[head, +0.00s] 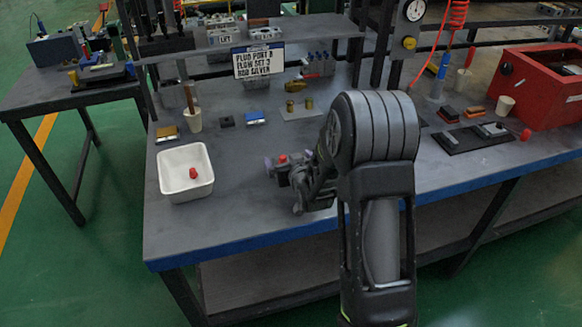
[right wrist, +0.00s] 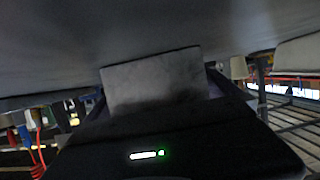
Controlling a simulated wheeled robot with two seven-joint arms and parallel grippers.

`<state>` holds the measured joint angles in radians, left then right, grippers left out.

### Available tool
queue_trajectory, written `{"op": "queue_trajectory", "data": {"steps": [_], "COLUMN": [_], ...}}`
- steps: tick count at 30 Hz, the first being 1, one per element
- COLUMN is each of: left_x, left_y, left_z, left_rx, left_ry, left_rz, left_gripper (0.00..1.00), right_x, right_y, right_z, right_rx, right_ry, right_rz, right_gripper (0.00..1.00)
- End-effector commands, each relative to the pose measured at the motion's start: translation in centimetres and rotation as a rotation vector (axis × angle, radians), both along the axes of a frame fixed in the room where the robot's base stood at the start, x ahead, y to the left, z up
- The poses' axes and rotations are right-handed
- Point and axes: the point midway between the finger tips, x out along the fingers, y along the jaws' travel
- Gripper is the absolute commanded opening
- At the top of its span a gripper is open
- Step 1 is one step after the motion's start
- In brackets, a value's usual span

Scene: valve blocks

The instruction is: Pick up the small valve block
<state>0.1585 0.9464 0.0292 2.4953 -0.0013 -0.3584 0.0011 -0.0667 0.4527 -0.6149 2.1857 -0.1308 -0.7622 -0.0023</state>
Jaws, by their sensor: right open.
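A grey block, which looks like the small valve block (right wrist: 155,80), shows close up in the right wrist view, at the front of my dark gripper body. In the head view my right gripper (head: 277,167) is low over the middle of the workbench, pointing left. A red cap and grey parts show at its tips; I cannot tell which belong to the block, as the arm hides much of it. The gripper is open. Whether the jaws touch the block cannot be told. My left gripper is not in view.
On the workbench (head: 225,225), a white tray (head: 173,195) holding a red piece (head: 193,173) stands left. A red box (head: 530,85) and a dark plate with parts (head: 470,139) are right. The front left is clear.

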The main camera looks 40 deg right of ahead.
Motion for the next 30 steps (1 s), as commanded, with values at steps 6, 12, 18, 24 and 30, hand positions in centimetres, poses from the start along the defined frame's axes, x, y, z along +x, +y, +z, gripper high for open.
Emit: {"op": "queue_trajectory", "data": {"steps": [6, 12, 18, 24, 30], "left_x": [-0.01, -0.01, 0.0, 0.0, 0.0], "left_y": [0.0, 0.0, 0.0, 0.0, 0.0], "left_z": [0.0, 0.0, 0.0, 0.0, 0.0], "left_rx": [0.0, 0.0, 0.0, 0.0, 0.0], "left_ry": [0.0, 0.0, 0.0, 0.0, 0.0], "left_rz": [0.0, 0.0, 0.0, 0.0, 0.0], "left_gripper": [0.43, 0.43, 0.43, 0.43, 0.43], "right_x": [0.11, 0.09, 0.08, 0.08, 0.08], "right_y": [-0.05, -0.04, -0.03, -0.03, -0.03], "right_z": [-0.03, -0.02, -0.02, -0.03, -0.02], "right_rx": [0.001, 0.001, 0.001, 0.001, 0.001], "right_ry": [0.0, 0.0, 0.0, 0.0, 0.0], "right_rz": [0.0, 0.0, 0.0, 0.0, 0.0], "right_gripper": [1.0, 1.0, 0.99, 0.83, 0.66]}}
